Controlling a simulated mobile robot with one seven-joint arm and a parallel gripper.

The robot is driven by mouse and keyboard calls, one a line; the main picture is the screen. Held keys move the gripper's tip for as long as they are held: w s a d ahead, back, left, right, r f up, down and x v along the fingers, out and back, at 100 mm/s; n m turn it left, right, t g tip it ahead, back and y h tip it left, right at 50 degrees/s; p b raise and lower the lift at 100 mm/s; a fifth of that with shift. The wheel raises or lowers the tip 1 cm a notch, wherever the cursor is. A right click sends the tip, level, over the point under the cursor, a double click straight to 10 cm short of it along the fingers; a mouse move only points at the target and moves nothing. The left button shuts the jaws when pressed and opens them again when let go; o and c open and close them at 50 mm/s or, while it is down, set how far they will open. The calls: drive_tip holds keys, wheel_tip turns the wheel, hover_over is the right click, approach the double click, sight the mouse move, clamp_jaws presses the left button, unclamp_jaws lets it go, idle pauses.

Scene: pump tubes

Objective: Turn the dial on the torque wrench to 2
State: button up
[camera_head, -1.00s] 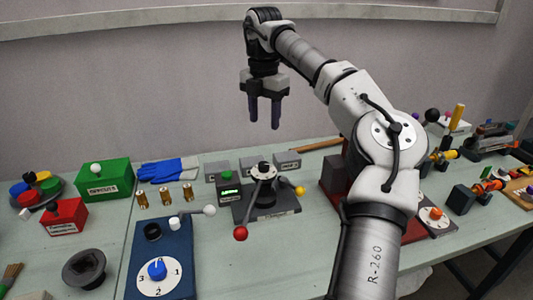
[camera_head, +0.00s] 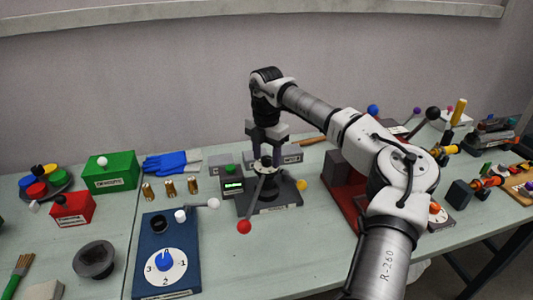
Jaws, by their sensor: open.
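A dark-based device (camera_head: 285,200) with a black hub, a red-ball lever and a yellow-ball lever stands mid-table; I cannot read its label. Beside it is a small box with a lit green display (camera_head: 233,186). My gripper (camera_head: 267,160) is open and points down, its fingers around or just behind the top of the black hub; contact is unclear. A blue board (camera_head: 185,220) at front left carries a white dial (camera_head: 179,277) marked 1 right, 2 bottom and 3 left. Its blue knob (camera_head: 164,261) has a light mark near the top. I cannot tell which device is the torque wrench.
A green box (camera_head: 110,178), a red box (camera_head: 72,209) and a dark round cup (camera_head: 94,259) stand at left. Brass pieces (camera_head: 169,188) and blue gloves (camera_head: 165,163) lie behind the blue board. A red-based fixture and another dial are at right, partly behind my arm.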

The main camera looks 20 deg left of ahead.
drive_tip(key=c, duration=1)
drive_tip(key=shift+n, duration=0.4)
drive_tip(key=n, duration=0.5)
drive_tip(key=shift+r+n, duration=0.1)
drive_tip(key=shift+n, duration=0.2)
drive_tip(key=n, duration=0.5)
drive_tip(key=shift+w+p, duration=0.1)
drive_tip(key=shift+p, duration=0.3)
drive_tip(key=shift+n, duration=0.4)
drive_tip(key=o, duration=1)
